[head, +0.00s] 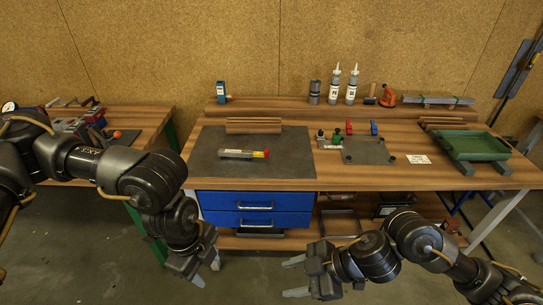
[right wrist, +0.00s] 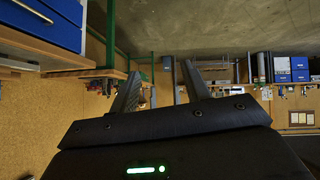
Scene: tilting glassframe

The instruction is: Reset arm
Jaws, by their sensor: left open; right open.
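My left gripper (head: 207,272) hangs low in front of the workbench, below the blue drawers' left side, with its fingers pointing down. It is open and empty. My right gripper (head: 289,277) is in front of the bench at the lower middle of the head view, with its fingers pointing left. It is open, and in the right wrist view its two fingers (right wrist: 160,85) stand apart with nothing between them. Both grippers are clear of the bench top.
Blue drawers (head: 255,201) sit below. A side table (head: 150,115) stands left. Floor before the bench is free.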

